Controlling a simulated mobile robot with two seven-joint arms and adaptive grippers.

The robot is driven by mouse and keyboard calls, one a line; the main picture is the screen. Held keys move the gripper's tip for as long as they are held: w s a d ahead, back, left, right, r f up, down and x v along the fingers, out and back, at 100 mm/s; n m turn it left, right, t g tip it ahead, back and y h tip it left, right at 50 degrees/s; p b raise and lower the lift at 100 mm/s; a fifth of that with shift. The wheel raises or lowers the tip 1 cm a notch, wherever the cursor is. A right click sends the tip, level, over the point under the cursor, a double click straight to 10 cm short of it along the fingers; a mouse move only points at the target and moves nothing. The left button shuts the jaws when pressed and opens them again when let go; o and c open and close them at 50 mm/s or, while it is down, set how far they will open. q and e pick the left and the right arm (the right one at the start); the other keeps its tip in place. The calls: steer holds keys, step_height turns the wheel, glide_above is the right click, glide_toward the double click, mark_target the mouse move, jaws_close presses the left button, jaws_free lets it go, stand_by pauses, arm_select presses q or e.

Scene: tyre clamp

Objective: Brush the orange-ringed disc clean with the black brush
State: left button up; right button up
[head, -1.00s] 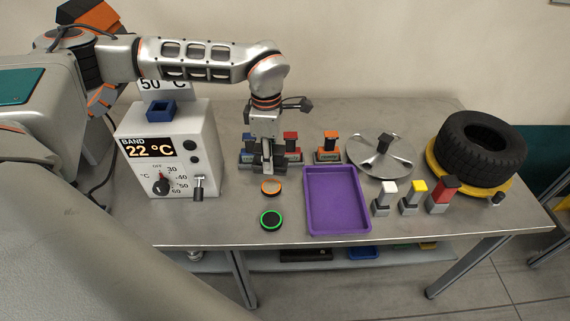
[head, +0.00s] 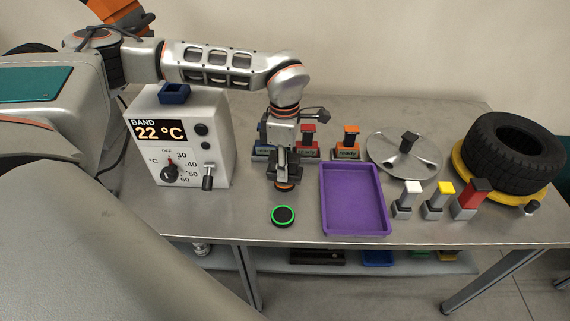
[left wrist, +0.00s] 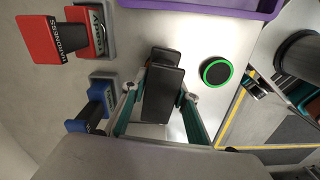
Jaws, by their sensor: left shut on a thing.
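My left gripper (head: 285,168) points down over the orange-ringed disc (head: 285,186). It is shut on the black brush (left wrist: 162,95), which shows between the fingers in the left wrist view. In the head view the disc lies on the table directly under the gripper, and only its front part shows. I cannot tell whether the brush touches the disc. My right gripper is in neither view.
A green-ringed disc (head: 283,215) lies just in front. A purple tray (head: 354,226) is to the right. The BAND dial box (head: 215,115) stands left. Blue, red (head: 307,143) and orange (head: 347,143) handled blocks stand behind. A tyre (head: 512,150) is far right.

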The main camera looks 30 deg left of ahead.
arm_select(q)
steer(key=shift+f, duration=0.45)
stand_by(1.1)
stand_by(2.0)
steer(key=shift+d+p, duration=0.25)
steer(key=shift+p, duration=0.1)
steer(key=shift+w+d+p, duration=0.3)
steer(key=shift+w+d, duration=0.1)
steer(key=shift+d, duration=0.05)
steer(key=shift+s+a+p, duration=0.2)
steer(key=shift+a+p, duration=0.15)
steer(key=shift+a, duration=0.05)
steer(key=shift+s+a+p, duration=0.5)
steer(key=shift+a+p, duration=0.15)
steer(key=shift+a, duration=0.05)
steer(key=shift+s+a+p, duration=0.2)
steer(key=shift+a+p, duration=0.1)
steer(key=shift+p, duration=0.05)
